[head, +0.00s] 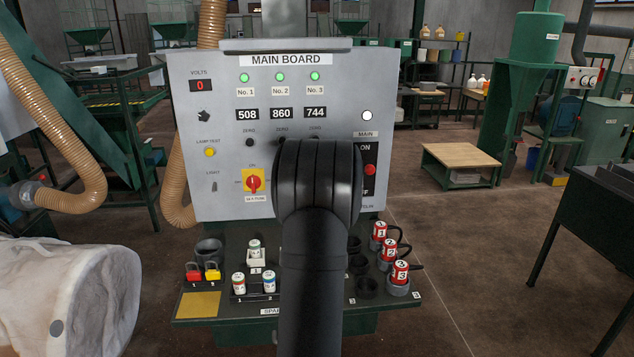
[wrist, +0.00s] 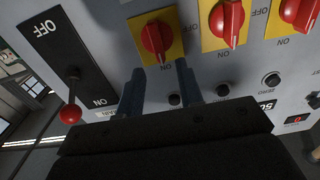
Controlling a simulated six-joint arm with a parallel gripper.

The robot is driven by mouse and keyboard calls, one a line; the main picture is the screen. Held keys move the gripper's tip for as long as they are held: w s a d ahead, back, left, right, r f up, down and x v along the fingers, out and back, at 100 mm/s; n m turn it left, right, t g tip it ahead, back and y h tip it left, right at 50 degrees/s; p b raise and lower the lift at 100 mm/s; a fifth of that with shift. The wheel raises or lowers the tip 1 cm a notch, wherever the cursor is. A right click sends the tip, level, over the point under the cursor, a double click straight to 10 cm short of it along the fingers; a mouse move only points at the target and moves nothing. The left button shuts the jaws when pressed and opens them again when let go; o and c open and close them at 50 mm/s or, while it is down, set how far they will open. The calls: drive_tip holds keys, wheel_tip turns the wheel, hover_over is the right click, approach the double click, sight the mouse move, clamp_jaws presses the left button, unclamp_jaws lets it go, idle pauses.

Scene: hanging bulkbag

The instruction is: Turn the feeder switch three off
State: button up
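In the wrist view, which is turned roughly upside down, feeder switch three (wrist: 153,38) appears to be the red rotary knob on a yellow plate nearest the main lever. Its handle runs roughly along the line toward the ON mark. My gripper (wrist: 160,68) is open, with its two dark fingers apart, just short of this knob. No contact is visible. The No. 3 lamp (head: 315,76) is lit green on the main board (head: 215,120), above the readout 744.
The main lever with a red ball (wrist: 70,114) stands left of the gripper in the wrist view. Two more red knobs (wrist: 226,20) (wrist: 300,10) sit to the right. Below the board, a shelf holds padlocks (head: 203,271), small jars and red numbered plugs (head: 389,249).

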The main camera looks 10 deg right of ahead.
drive_tip(key=shift+w, duration=2.35)
clamp_jaws()
